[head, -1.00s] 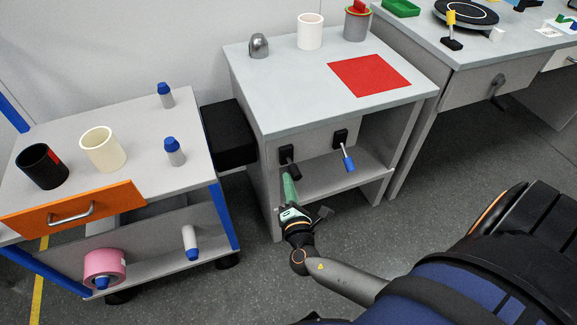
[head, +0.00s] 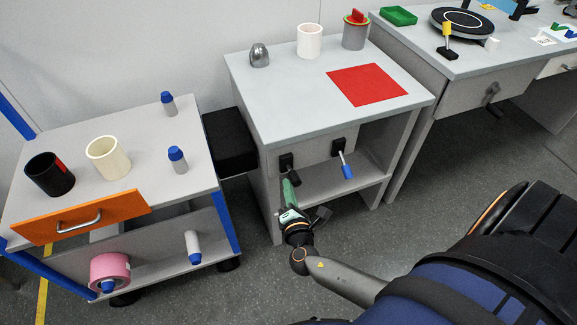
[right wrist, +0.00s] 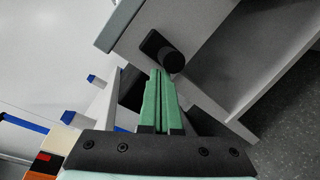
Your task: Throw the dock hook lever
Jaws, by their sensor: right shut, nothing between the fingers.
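Two levers are mounted on the front panel of the small grey cabinet. The left one (head: 286,162) has a black mount and a black handle that slants down; its round black knob shows in the right wrist view (right wrist: 172,61). The right one (head: 346,171) has a black mount, a metal rod and a blue grip hanging down. No label tells which is the dock hook lever. My right gripper (head: 287,182), with green fingers, is shut and empty, close below the black lever. In the wrist view its fingertips (right wrist: 160,73) lie close to the knob; contact is unclear. My left gripper is out of view.
The grey cabinet (head: 262,90) has an open shelf under the levers. A black box (head: 230,142) adjoins its left side. A cart with an orange drawer front (head: 120,206) stands left. A desk (head: 462,58) with another dark handle (head: 492,92) stands right. The floor in front is free.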

